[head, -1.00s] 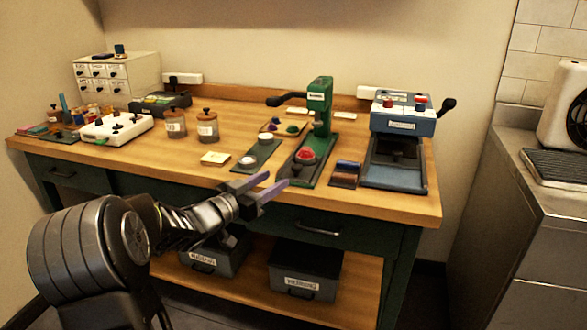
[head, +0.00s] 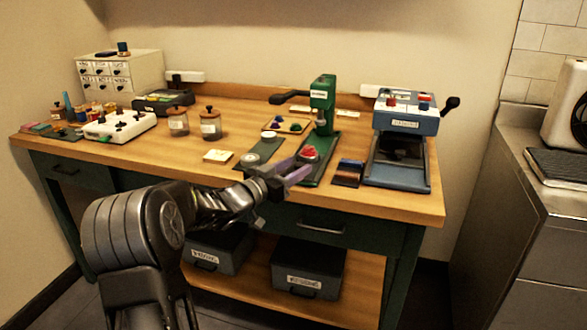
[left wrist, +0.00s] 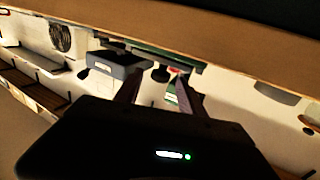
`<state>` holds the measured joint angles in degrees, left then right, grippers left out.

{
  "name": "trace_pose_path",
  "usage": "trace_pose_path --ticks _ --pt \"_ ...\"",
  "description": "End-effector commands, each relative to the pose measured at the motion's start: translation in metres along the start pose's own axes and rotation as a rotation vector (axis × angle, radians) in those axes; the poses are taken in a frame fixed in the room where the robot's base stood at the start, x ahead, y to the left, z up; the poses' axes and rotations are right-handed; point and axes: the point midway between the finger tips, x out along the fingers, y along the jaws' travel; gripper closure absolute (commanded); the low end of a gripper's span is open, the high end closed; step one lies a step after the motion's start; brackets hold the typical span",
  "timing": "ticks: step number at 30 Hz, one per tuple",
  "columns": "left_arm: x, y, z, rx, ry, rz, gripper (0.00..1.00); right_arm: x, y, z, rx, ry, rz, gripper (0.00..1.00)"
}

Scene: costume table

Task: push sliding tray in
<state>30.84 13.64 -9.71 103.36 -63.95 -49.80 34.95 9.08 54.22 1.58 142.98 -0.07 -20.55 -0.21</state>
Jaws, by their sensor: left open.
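The green press (head: 322,100) stands on the table with a long green base (head: 328,150) running toward the front; a red round piece (head: 309,152) sits on it. The blue-and-white machine (head: 405,112) to its right has a blue lower tray (head: 398,176) reaching toward the front edge. I cannot tell which part is the sliding tray. My left gripper (head: 284,167) is open and empty, over the table's front edge by the green base, partly covering its left side. In the left wrist view its fingers (left wrist: 160,82) point toward the press, and the blue machine (left wrist: 120,62) shows beyond. My right gripper is not in view.
Dark swatches (head: 348,173) lie between the green base and the blue machine. A dark green strip (head: 259,152) with round pieces lies left of the press. Jars (head: 210,123) stand farther left. The wooden front edge (head: 390,208) runs below the gripper.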

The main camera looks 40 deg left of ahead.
Motion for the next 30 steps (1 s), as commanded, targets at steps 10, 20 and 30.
trace_pose_path --ticks 10,20,30 --pt "-0.0004 0.0001 0.0001 0.000 0.000 0.000 0.77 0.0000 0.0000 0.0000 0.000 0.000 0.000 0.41" --pt "-0.0005 0.0001 0.0002 0.000 0.000 0.000 1.00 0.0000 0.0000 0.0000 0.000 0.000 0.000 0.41" --pt "-0.0005 0.0001 0.0003 0.000 0.000 0.000 1.00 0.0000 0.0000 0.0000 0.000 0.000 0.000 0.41"
